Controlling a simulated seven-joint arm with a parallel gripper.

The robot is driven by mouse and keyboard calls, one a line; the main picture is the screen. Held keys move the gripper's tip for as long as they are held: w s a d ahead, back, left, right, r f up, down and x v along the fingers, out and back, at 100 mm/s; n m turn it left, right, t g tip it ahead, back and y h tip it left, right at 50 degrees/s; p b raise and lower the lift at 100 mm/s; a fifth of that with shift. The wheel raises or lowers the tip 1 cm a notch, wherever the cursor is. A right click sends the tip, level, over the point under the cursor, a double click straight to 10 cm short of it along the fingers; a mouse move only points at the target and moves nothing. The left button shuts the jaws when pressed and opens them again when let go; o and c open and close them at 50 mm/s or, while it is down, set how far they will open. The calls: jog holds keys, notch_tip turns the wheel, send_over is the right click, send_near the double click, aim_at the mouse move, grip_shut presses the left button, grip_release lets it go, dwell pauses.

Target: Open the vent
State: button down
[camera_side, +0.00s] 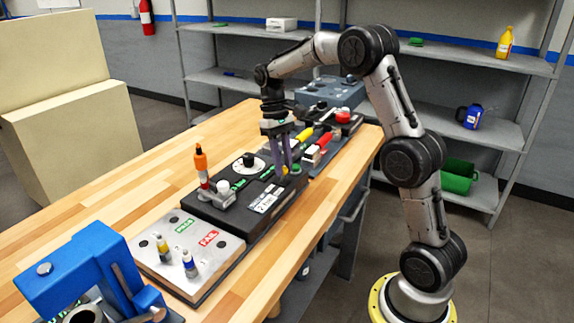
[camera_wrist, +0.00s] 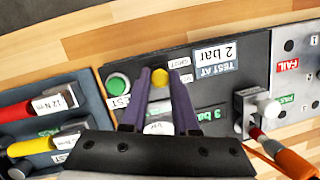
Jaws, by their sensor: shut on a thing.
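A black test panel (camera_side: 232,209) lies on the wooden bench, and it fills the middle of the wrist view (camera_wrist: 215,90). A small yellow knob (camera_wrist: 159,76), which I take to be the vent, is on this panel. In the side view the yellow knob (camera_side: 285,170) shows by my fingertips. My gripper (camera_wrist: 160,77) points down at the panel, with its two purple fingers on either side of the knob, shut on it. A small label beside the knob is too unclear to read. The gripper (camera_side: 291,168) partly hides the panel's far end in the side view.
A green button (camera_wrist: 118,83) and a gauge (camera_side: 247,164) are on the panel. A clamp with an orange-capped tool (camera_side: 201,160) stands near. Red and yellow handles (camera_wrist: 15,112) lie beyond. A PASS/FAIL plate (camera_side: 188,250) and blue fixture (camera_side: 80,265) are nearer.

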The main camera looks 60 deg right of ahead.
jog(key=w+g, duration=0.1)
jog(key=g, duration=0.1)
jog(key=w+g, duration=0.2)
jog(key=g, duration=0.1)
jog(key=shift+f, duration=0.2)
dwell(0.3)
jog(key=c, duration=0.7)
grip_release()
jog(key=shift+s, duration=0.1)
